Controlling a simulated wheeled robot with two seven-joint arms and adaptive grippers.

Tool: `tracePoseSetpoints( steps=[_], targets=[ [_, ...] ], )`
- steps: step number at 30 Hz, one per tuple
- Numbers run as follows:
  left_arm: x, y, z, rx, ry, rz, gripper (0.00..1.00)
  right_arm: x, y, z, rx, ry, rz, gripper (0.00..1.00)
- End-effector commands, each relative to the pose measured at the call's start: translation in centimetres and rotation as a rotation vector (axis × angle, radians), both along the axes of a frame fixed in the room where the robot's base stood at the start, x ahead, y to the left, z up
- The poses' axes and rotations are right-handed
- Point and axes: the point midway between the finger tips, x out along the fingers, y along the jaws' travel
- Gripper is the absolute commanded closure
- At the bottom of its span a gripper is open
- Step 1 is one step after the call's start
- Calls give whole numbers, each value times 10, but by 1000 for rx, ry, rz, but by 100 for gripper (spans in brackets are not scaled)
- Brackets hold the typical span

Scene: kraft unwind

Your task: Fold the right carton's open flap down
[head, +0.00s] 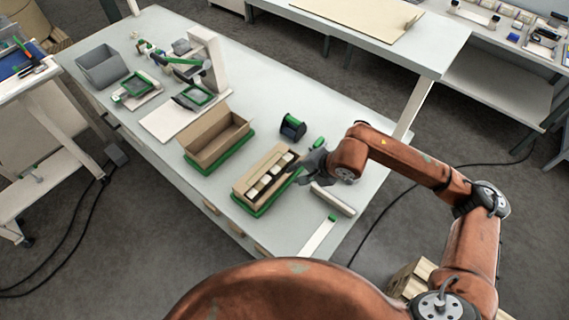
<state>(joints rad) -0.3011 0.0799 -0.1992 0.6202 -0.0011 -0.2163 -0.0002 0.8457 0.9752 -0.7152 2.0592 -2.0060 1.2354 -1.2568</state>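The right carton (245,185) is an open brown box on a green-edged base on the long grey table. Several small pale blocks (265,178) lie in a row inside it. My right gripper (299,167) is dark grey and comes in from the right, over or at the carton's right long side. It covers part of that side, so I cannot tell whether it touches the carton or a flap. Its fingers are too small and dark to show open or shut. My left gripper is not in view.
A second open carton (207,147), seemingly empty, stands just left. A dark and green tape dispenser (292,127) stands behind the right carton. A pale bar (333,199) and a white strip (319,236) lie to the right. A grey bin (102,67) stands at the far left.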

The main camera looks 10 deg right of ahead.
Motion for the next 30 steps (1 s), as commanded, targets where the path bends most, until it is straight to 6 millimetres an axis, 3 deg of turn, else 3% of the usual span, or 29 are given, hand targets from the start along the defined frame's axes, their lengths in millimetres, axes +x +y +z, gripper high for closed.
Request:
tracePoseSetpoints(
  steps=[15,25,30],
  targets=[
    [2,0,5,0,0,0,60,28,28,-58,1,6,0,80],
    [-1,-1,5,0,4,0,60,30,29,-62,0,3,0,80],
    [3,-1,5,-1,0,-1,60,30,29,-61,0,3,-1,90]
  ],
)
